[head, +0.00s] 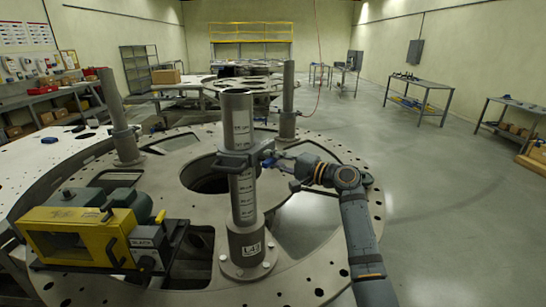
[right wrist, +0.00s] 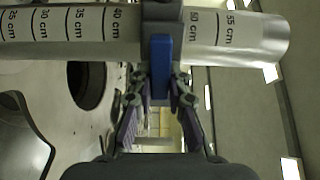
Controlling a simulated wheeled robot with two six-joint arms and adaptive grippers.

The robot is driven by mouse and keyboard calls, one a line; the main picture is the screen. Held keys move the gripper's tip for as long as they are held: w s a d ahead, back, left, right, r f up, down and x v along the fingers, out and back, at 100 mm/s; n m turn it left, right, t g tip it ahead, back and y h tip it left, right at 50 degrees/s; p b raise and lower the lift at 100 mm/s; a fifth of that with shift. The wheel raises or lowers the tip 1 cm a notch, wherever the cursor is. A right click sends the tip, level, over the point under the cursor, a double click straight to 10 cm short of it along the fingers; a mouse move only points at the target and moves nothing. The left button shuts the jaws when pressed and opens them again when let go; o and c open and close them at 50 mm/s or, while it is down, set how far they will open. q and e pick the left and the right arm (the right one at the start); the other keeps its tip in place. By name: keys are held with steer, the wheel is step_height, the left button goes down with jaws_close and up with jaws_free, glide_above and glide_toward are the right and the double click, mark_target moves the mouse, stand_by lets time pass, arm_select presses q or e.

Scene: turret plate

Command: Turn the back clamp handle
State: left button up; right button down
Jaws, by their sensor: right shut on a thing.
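A grey upright post (head: 242,195) with printed centimetre marks stands on the round turret plate (head: 325,260). A dark clamp (head: 232,160) sits around its upper part, with a small blue handle (head: 268,158) on its right side. My right gripper (head: 278,160) reaches in from the right and is shut on this handle. In the right wrist view, the blue handle (right wrist: 161,55) lies between my fingertips, and the clamp (right wrist: 162,10) crosses the post between the 40 and 50 cm marks. I cannot tell how far the handle is turned. My left gripper is not in view.
A yellow device (head: 75,240) with a dark frame stands on the plate at the front left. Two more posts, left (head: 115,100) and right (head: 288,95), stand farther back. The plate has large openings. The floor (head: 440,200) to the right is clear.

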stand_by(0.4)
steer(key=c, duration=1.3)
jaws_free()
steer(key=shift+d, duration=0.1)
steer(key=v, duration=1.2)
